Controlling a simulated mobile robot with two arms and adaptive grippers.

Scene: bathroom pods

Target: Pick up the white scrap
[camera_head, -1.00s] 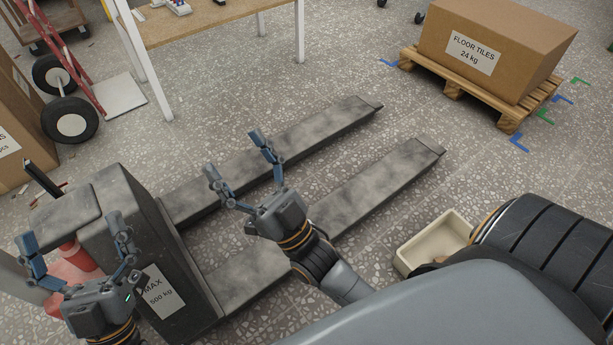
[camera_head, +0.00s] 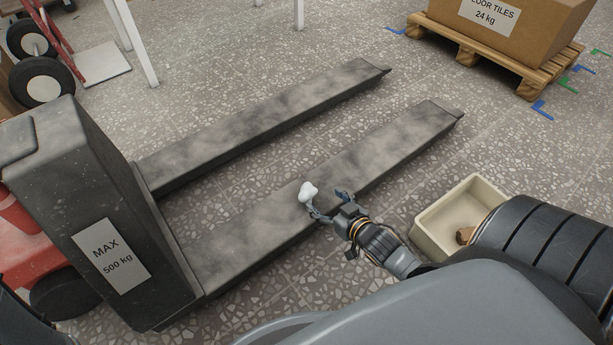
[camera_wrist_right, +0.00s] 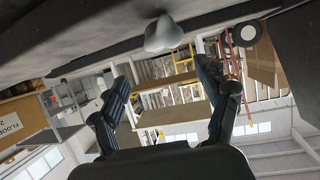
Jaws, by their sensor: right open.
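The white scrap (camera_head: 308,192) is a small, lumpy, pale piece on the nearer fork (camera_head: 364,158) of a dark pallet truck, close to the fork's front edge. My right gripper (camera_head: 329,204) is open and low beside that edge, with one finger right by the scrap in the head view. In the right wrist view, which appears upside down, the scrap (camera_wrist_right: 164,35) shows grey against the dark fork. It lies beyond the tips of my spread right fingers (camera_wrist_right: 164,75), roughly between them, with nothing held. My left gripper is out of view.
A cream bin (camera_head: 468,217) with a brown piece inside stands on the floor to the right of my right gripper. The truck's tall body (camera_head: 85,215) is at the left. A tile carton (camera_head: 520,32) on a wooden pallet (camera_head: 483,62) stands at back right.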

